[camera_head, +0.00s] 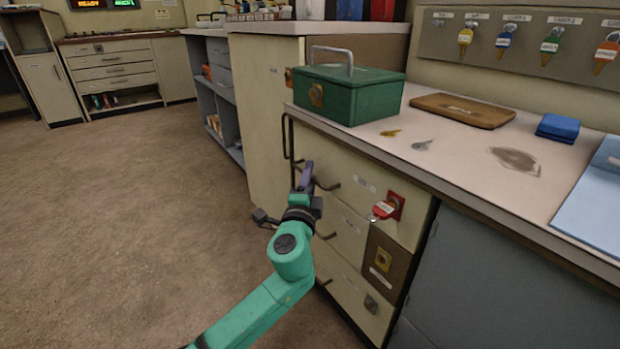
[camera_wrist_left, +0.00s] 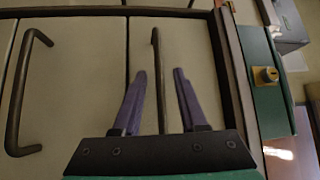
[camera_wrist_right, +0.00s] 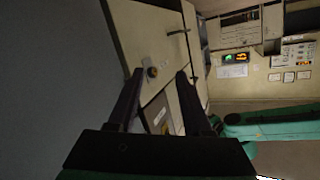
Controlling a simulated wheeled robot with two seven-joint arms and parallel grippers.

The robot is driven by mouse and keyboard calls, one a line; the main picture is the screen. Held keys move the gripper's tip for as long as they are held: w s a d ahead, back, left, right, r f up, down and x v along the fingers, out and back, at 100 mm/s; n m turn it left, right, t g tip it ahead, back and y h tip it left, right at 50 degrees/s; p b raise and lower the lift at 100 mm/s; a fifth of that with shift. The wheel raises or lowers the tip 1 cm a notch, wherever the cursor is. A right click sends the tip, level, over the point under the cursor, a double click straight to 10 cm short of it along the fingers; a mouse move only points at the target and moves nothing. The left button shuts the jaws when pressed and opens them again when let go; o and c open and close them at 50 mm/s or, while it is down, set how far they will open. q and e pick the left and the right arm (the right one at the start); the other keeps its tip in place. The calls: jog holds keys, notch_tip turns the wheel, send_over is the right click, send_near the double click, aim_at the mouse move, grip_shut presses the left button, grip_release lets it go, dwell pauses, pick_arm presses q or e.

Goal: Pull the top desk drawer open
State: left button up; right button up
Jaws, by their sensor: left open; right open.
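The top desk drawer (camera_head: 350,172) has a cream front that looks flush with the desk. A key with a red tag (camera_head: 382,210) sits in a red lock plate at its right. My left gripper (camera_head: 305,174) is at the left end of this drawer, by its dark bar handle (camera_head: 326,184). In the left wrist view the handle (camera_wrist_left: 157,65) stands between the two open purple fingers (camera_wrist_left: 159,80), with gaps on both sides. My right gripper (camera_wrist_right: 158,78) is open and empty. It is out of the head view, and drawer fronts show beyond its fingers.
A green cash box (camera_head: 350,95) stands on the desk top (camera_head: 455,160) above the drawer. The floor (camera_head: 130,190) left of the desk is clear.

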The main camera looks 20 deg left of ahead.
pick_arm(q)
grip_shut()
dwell(1.3)
